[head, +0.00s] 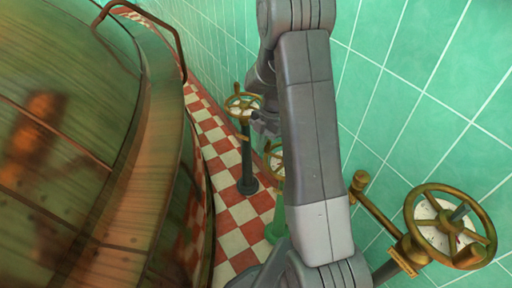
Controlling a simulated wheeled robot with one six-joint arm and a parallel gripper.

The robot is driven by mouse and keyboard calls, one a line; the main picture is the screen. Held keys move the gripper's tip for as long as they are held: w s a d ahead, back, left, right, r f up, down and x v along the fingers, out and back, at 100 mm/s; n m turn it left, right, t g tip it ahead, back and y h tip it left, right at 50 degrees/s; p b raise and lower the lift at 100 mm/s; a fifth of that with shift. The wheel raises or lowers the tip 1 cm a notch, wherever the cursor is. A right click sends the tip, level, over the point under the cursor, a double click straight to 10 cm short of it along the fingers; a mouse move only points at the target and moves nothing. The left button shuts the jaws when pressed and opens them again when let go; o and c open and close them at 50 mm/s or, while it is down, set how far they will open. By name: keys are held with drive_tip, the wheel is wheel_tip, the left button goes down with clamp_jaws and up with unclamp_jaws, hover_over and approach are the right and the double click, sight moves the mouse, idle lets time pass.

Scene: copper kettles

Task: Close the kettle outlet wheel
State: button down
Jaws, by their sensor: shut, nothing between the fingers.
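Three brass hand wheels are in the head view; I cannot tell from the picture which is the kettle outlet wheel. The far wheel (237,103) tops a dark post (247,165). A middle wheel (275,155) is partly hidden behind my arm, above a green post (277,222). The near wheel (450,227) is large, spoked, with a pale disc behind its spokes, at the lower right. My gripper (264,124) is small and dark beside the far wheel, partly covered by my arm. It is shut and empty; whether it touches the wheel cannot be told.
A large copper kettle (60,120) with a rounded rim fills the left, with a bent metal rail (160,20) at its top. A red and white checked floor (228,190) runs between it and the green tiled wall (410,90). A brass pipe (378,210) joins the near wheel.

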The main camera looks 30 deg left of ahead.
drive_tip(key=shift+w+d, duration=0.15)
drive_tip(key=shift+w, duration=0.45)
drive_tip(key=shift+w, duration=0.1)
drive_tip(key=shift+w+m, duration=0.2)
drive_tip(key=shift+m, duration=0.2)
drive_tip(key=shift+w+b, duration=0.1)
drive_tip(key=shift+b, duration=0.2)
drive_tip(key=shift+w+a+f+m+y+b, duration=0.15)
drive_tip(key=shift+w+m+y+b, duration=0.1)
drive_tip(key=shift+w+m+b, duration=0.35)
drive_tip(key=shift+w+a+r+m+y+b, duration=0.1)
drive_tip(key=shift+w+m+y+b, duration=0.3)
drive_tip(key=shift+m, duration=0.4)
drive_tip(key=shift+w+d+m+t+y+b, duration=0.25)
drive_tip(key=shift+w+m+b, duration=0.25)
drive_tip(key=shift+w+m, duration=0.4)
drive_tip(key=shift+w+d+m+t+b, duration=0.1)
drive_tip(key=shift+w+m+t+b, duration=0.35)
drive_tip(key=shift+w+m, duration=0.45)
